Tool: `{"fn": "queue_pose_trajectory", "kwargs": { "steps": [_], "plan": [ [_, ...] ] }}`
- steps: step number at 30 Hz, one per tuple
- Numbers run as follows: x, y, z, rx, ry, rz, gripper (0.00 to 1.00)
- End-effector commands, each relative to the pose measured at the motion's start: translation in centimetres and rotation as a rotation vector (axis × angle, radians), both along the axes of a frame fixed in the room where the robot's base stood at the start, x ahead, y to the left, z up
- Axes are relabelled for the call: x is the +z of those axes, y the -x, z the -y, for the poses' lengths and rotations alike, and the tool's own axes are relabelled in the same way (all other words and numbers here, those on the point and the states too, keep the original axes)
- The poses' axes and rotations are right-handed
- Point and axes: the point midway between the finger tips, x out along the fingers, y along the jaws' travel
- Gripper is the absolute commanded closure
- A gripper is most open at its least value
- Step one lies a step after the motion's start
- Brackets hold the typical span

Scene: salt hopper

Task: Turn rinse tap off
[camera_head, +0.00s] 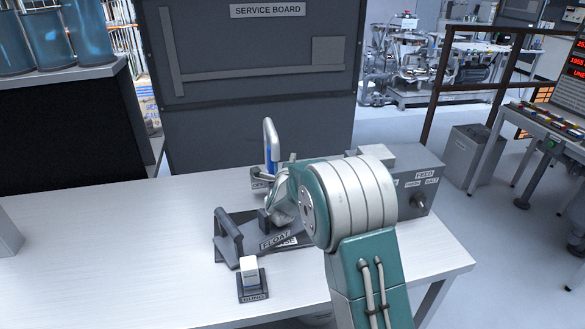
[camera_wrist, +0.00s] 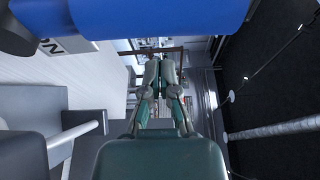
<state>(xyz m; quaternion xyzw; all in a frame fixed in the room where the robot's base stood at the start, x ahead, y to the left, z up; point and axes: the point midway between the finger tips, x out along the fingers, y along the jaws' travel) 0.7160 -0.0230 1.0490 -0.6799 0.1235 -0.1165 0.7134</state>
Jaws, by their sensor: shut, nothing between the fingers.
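The rinse tap shows in the camera_head view with a curved grey spout (camera_head: 270,130) and a blue lever (camera_head: 270,159) near a small OFF label (camera_head: 258,184). In the camera_wrist view a large blue cylinder, apparently the lever (camera_wrist: 165,15), crosses the top edge close to the camera. A partly cut-off label with an N (camera_wrist: 51,47) is below its left end. My gripper (camera_wrist: 160,65) is shut and empty; its fingers appear apart from the blue part. In the camera_head view my arm and wrist hide most of the gripper beside the tap; contact there cannot be told.
The FLOAT plate (camera_head: 275,239) with a dark handle (camera_head: 229,236) stands left of my arm. A white block on the BUNG base (camera_head: 252,286) is in front. The FEED box (camera_head: 425,195) is right.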

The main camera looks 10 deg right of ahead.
Motion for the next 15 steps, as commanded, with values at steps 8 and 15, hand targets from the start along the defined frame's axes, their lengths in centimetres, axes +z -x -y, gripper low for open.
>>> {"fn": "queue_pose_trajectory", "kwargs": {
  "steps": [8, 15],
  "plan": [
    [0.2, 0.1, -3.3, 0.006, 0.001, 0.000, 1.00],
    [0.2, 0.2, -3.4, 0.004, 0.000, 0.000, 1.00]
  ]
}}
